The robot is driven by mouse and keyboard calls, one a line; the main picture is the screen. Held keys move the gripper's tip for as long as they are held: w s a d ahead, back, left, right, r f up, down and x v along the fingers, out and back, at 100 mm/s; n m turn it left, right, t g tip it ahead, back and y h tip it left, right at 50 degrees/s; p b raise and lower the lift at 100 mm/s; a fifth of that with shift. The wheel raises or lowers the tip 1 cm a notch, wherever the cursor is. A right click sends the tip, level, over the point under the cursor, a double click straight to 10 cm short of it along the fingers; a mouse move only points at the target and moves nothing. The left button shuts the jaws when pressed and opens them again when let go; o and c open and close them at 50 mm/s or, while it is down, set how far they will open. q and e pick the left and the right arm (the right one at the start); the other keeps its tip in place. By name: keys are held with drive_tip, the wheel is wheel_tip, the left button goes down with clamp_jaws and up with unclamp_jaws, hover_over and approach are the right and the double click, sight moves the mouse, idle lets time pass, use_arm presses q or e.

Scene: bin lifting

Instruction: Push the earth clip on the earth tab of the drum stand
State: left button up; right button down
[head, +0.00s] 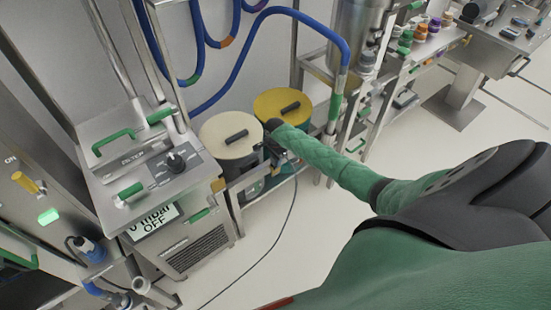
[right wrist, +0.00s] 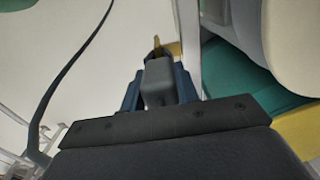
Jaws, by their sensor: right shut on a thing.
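My right gripper (head: 277,158) is low at the front of the drum stand (head: 235,195), beside the two drums. In the right wrist view its dark blue fingers (right wrist: 160,90) are shut on the grey earth clip (right wrist: 158,82). A small brass-coloured piece (right wrist: 156,45) shows at the clip's far end, close to the stand's pale upright. I cannot tell whether it is the earth tab or part of the clip, nor whether clip and tab touch. In the head view my arm and gripper hide the clip and tab. My left gripper is not in view.
A cream-lidded drum (head: 222,128) and a yellow-lidded drum (head: 300,108) stand on the drum stand. A dark cable (head: 289,215) runs from near my gripper across the floor. A steel cabinet (head: 185,235) stands left; shelving stands right.

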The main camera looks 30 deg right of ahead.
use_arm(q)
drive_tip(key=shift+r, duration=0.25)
use_arm(e)
drive_tip(key=shift+f, duration=0.75)
idle(0.8)
drive_tip(key=c, duration=1)
unclamp_jaws()
drive_tip(key=shift+o, duration=0.2)
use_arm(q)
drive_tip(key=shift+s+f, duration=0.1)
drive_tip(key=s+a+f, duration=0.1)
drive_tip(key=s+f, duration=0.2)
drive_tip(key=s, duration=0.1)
use_arm(e)
wheel_tip(320, 180, up, 6)
drive_tip(key=shift+r+b, duration=0.1)
drive_tip(key=shift+b, duration=0.7)
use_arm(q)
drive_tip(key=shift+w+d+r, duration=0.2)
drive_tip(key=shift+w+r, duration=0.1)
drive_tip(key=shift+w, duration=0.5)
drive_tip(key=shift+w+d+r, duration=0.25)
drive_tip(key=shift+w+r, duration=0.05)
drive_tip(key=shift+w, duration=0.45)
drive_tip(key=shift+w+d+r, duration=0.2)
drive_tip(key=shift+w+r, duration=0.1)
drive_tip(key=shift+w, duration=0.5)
use_arm(e)
drive_tip(key=shift+r, duration=0.75)
